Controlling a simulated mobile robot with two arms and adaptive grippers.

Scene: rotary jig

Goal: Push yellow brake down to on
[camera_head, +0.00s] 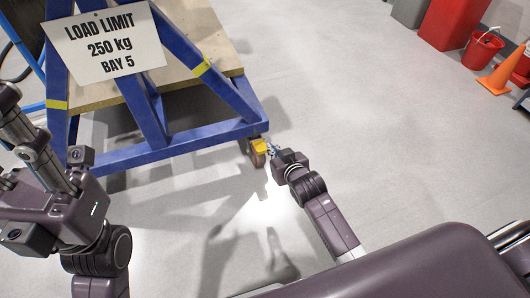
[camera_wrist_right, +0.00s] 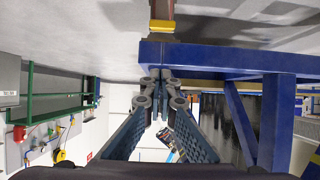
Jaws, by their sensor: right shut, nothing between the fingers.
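The yellow brake (camera_head: 259,146) is a small pedal on the caster under the near right corner of the blue jig frame (camera_head: 190,143). In the right wrist view the yellow brake (camera_wrist_right: 162,26) shows at the top, on the caster, beyond the blue beam (camera_wrist_right: 225,57). My right gripper (camera_head: 271,147) is just right of the brake in the head view, very close to it; I cannot tell whether they touch. In the right wrist view my right gripper (camera_wrist_right: 158,76) has its fingertips together, empty, beside the end of the beam. The brake's exact tilt is too small to read. My left gripper's fingers do not show.
A load limit sign (camera_head: 108,42) hangs on the frame, over a wooden deck (camera_head: 180,72). A red bucket (camera_head: 482,50) and an orange cone (camera_head: 497,78) stand far right. The floor right of the frame is clear.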

